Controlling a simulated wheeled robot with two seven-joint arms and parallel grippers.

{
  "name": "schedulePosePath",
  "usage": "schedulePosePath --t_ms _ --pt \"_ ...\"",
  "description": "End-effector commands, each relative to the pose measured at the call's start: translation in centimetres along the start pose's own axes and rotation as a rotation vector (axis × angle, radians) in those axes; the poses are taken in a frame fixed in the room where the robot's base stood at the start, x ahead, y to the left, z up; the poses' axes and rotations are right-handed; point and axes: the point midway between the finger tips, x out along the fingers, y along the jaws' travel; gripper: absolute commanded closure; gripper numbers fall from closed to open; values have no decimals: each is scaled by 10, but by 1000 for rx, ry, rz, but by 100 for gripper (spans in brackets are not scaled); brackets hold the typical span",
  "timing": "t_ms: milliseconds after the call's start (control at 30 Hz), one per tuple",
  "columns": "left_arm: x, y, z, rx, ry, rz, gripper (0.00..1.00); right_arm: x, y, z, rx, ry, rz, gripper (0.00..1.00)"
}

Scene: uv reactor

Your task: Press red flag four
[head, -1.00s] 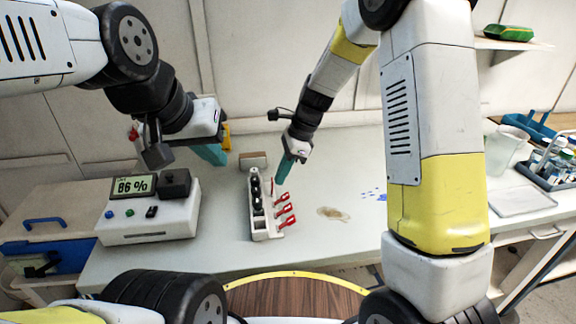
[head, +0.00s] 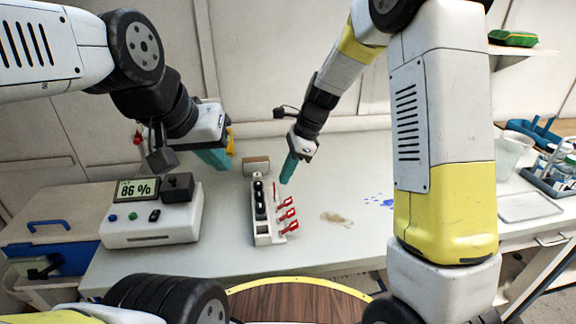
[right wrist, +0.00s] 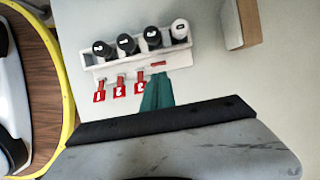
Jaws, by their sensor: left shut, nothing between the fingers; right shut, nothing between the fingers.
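My left gripper (head: 222,163) is shut and empty above the bench.
A white meter box (head: 150,225) reading 86 % stands left of the rack. A small brown block (head: 257,165) lies behind the rack.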

Motion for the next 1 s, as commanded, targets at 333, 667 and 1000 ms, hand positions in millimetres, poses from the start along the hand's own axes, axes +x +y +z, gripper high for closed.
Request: schedulePosePath --t_ms 333,667,1000 --pt "0 0 0 0 0 0 100 -55 -1 0 0 0 -5 100" --pt "0 0 0 0 0 0 100 -76 0 0 1 1 -2 100" --pt "0 0 0 0 0 0 100 -85 5 -2 -38 1 -19 100"
